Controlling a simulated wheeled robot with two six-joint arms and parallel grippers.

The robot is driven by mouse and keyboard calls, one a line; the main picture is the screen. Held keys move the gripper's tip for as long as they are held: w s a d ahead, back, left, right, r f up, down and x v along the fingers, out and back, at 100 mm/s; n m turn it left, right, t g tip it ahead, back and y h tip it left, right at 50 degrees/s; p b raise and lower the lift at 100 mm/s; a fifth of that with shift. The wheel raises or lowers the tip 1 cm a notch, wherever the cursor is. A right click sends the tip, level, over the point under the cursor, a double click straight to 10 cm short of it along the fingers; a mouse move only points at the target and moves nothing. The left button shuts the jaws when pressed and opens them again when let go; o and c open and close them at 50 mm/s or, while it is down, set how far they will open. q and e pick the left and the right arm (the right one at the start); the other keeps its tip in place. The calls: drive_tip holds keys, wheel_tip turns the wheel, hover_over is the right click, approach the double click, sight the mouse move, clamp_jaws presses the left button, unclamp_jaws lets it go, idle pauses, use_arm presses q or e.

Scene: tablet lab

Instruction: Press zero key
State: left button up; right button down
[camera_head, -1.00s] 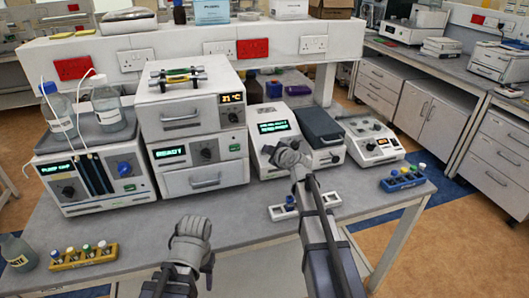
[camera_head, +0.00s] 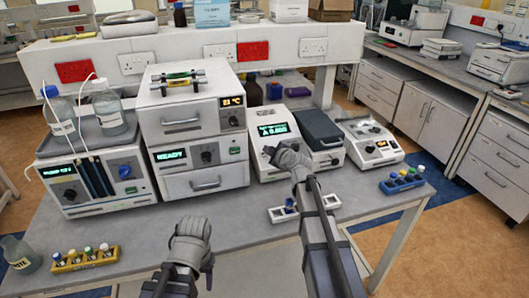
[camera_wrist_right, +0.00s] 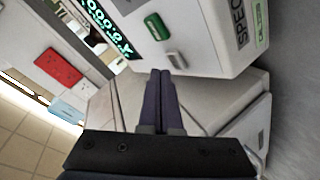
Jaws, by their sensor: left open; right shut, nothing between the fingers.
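The spectrophotometer, a white instrument (camera_head: 262,139) with a lit green display (camera_head: 273,129), stands on the bench right of the stacked units. In the right wrist view its display (camera_wrist_right: 105,22) shows digits like 0.000, turned sideways. In the head view my right gripper (camera_head: 268,152) covers part of the front. My left gripper (camera_head: 192,228) is open and empty above the bench front.
A white rack (camera_head: 275,214) with a blue-capped vial lies below the right arm. A yellow vial rack (camera_head: 85,260) is front left, a blue one (camera_head: 402,181) at the right. Stacked units (camera_head: 195,130) stand left of the spectrophotometer.

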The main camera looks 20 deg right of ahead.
drive_tip(key=shift+r, duration=0.1)
drive_tip(key=r+p, duration=0.1)
drive_tip(key=s+r+p, duration=0.1)
drive_tip(key=r+p, duration=0.1)
drive_tip(key=s+r+p, duration=0.1)
drive_tip(key=shift+r, duration=0.15)
idle(0.4)
idle(0.6)
